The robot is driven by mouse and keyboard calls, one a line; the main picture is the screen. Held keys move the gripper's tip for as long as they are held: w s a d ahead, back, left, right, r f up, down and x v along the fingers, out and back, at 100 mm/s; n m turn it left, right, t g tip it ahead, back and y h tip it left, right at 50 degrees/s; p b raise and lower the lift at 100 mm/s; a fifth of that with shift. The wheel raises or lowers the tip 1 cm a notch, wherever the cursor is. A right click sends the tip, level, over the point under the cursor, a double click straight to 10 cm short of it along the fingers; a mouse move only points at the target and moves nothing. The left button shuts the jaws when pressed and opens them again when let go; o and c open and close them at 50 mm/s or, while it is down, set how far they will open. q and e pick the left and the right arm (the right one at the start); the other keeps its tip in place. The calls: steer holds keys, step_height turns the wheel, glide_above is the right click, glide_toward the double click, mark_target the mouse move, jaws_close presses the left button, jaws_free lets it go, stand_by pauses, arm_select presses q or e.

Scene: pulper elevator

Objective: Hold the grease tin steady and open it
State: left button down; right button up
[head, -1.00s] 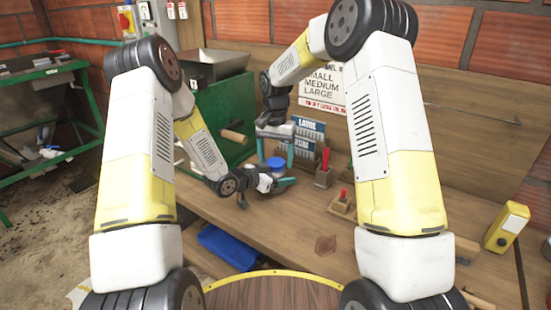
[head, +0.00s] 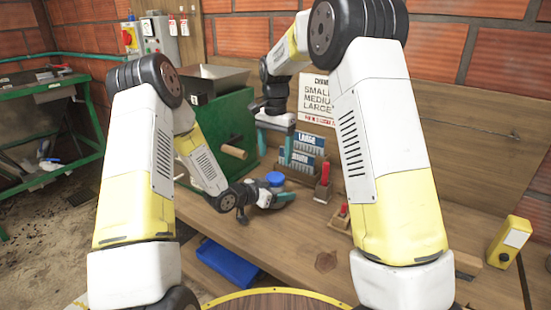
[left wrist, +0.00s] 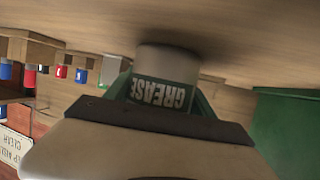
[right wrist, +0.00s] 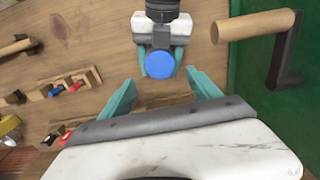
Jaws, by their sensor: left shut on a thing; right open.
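The grease tin (left wrist: 165,92) shows its green GREASE label in the left wrist view. Its blue lid (right wrist: 160,65) is on top, also seen in the head view (head: 275,178). My left gripper (head: 277,198) is shut around the tin from the side, on the bench, and one finger is seen on each side of it. My right gripper (right wrist: 163,92) is open and empty, pointing down above the lid. In the right wrist view the lid appears between and beyond its teal fingertips, apart from them. The right gripper also shows in the head view (head: 275,147).
A green machine (head: 228,120) with a wooden crank handle (right wrist: 252,25) stands close beside the tin. LARGE and MEDIUM cards (head: 307,142) and red-handled tools in wooden holders (head: 323,185) are behind and right. A yellow device (head: 508,240) is far right. The front bench is mostly clear.

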mark_target(275, 176)
step_height(275, 176, down, 8)
steer(key=shift+r, duration=0.1)
stand_by(0.4)
steer(key=c, duration=1.5)
steer(key=shift+o, duration=0.2)
steer(key=n, duration=0.3)
steer(key=o, duration=1.5)
steer(key=shift+r, duration=0.15)
